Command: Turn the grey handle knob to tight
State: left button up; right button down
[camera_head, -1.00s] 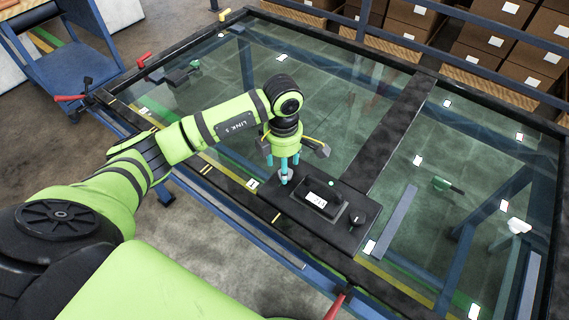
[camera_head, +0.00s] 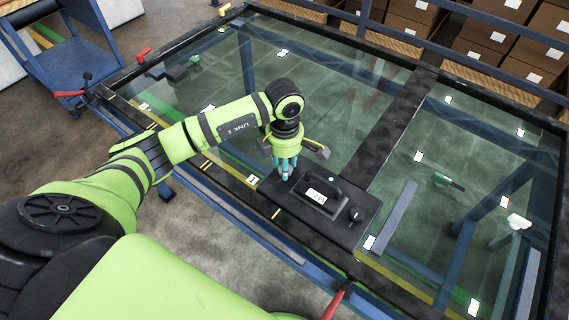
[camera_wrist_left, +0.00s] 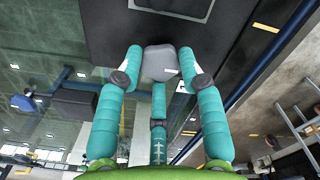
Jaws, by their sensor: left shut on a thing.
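The grey handle knob (camera_wrist_left: 159,60) sits between my left gripper's teal fingers in the left wrist view. It has a pale pointer mark on its right side. My left gripper (camera_wrist_left: 160,72) is shut on it, with two fingers at its sides and the third below it in the picture. In the head view my left gripper (camera_head: 286,172) points down at the left end of a black panel (camera_head: 349,234), and its fingers mostly hide the knob. My right gripper is not in view.
The panel also carries a black handle with a white display (camera_head: 317,197) and a dark knob (camera_head: 356,215) at its right end. It lies on a glass-topped frame (camera_head: 330,95) with dark rails. A red lever (camera_head: 336,301) is at the near edge. Boxes (camera_head: 480,35) stand behind.

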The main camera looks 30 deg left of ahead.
pick_arm(q)
jog(key=shift+s+a+f+b, duration=0.15)
jog(key=shift+a+f+b, duration=0.05)
jog(key=shift+f+b, duration=0.1)
jog(key=shift+r+m, duration=0.1)
jog(key=shift+m, duration=0.2)
jog(key=shift+c, duration=0.2)
jog(key=o, duration=1.1)
jog(key=shift+s, duration=0.1)
jog(key=shift+o, duration=0.2)
jog(key=shift+a+r, duration=0.1)
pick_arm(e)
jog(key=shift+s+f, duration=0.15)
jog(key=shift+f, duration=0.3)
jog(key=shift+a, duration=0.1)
